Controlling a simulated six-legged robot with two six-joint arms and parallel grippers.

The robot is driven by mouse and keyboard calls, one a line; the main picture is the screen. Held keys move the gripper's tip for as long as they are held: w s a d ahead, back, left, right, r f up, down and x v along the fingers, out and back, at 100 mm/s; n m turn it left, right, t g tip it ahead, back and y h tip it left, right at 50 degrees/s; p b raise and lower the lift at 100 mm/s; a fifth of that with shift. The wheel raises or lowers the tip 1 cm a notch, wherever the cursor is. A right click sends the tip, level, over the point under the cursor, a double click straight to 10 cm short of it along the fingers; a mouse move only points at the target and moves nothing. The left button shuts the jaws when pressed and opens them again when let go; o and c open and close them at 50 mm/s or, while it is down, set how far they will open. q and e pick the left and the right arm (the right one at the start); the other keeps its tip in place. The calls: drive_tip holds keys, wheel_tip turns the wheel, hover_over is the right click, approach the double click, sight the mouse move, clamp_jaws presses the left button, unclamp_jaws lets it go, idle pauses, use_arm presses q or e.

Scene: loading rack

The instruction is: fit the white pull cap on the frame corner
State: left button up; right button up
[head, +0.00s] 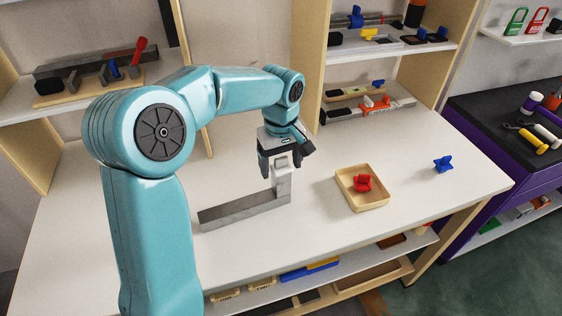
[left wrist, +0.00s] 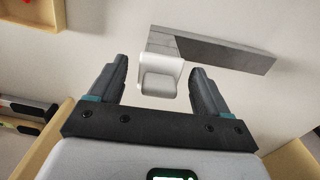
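The grey metal frame corner (head: 240,212) lies on the white table, with a long bar along the top and a short upright at its right end. The white pull cap (head: 282,162) is at the top of that upright; I cannot tell how far it is seated. My left gripper (head: 281,168) is above the upright, its fingers on either side of the cap. In the left wrist view the open fingers (left wrist: 158,66) flank the cap (left wrist: 160,84) with gaps at both sides, and the frame (left wrist: 225,52) extends to the right behind it. My right gripper is out of view.
A wooden tray (head: 377,204) with a red part (head: 363,183) stands to the right of the frame. A blue part (head: 443,164) lies farther right. Shelves with parts rise behind the table. The table between frame and tray is clear.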

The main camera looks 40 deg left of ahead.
use_arm(q)
wheel_tip(320, 180, up, 16)
drive_tip(key=p, duration=0.1)
drive_tip(key=shift+r+p, duration=0.2)
drive_tip(key=shift+p, duration=0.1)
idle(0.3)
